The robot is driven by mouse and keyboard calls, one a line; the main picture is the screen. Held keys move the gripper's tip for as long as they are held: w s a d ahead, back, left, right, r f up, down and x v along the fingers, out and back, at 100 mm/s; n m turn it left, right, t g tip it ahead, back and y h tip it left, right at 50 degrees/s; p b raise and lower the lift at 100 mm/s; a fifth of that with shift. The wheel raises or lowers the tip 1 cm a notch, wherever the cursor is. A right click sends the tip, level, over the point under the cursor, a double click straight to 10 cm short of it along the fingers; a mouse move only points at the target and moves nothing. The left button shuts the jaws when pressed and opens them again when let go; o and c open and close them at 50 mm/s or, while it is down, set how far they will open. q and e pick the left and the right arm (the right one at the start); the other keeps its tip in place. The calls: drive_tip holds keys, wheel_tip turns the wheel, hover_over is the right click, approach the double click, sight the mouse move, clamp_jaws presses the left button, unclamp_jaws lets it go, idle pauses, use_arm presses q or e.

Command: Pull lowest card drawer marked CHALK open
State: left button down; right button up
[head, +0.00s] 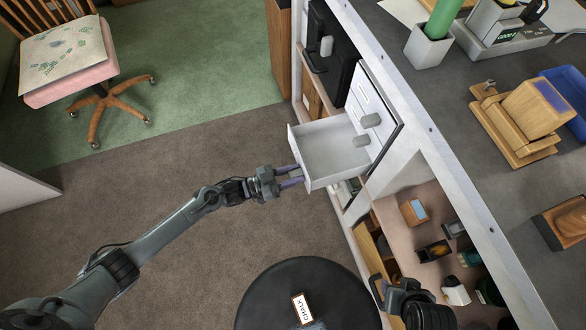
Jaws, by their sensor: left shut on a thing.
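I cannot read a label on the drawer front from above.
Shelves with small items (414,211) lie to the right below. The bench top (440,110) holds a wooden vise (520,120). A chair (75,80) stands far left; the floor (160,180) between is clear.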

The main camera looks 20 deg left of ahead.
use_arm(q)
drive_tip(key=c, duration=0.8)
unclamp_jaws()
drive_tip(key=shift+c, duration=0.2)
drive_tip(key=p+v, duration=0.2)
drive_tip(key=v, duration=0.8)
drive_tip(key=shift+s+a, duration=0.3)
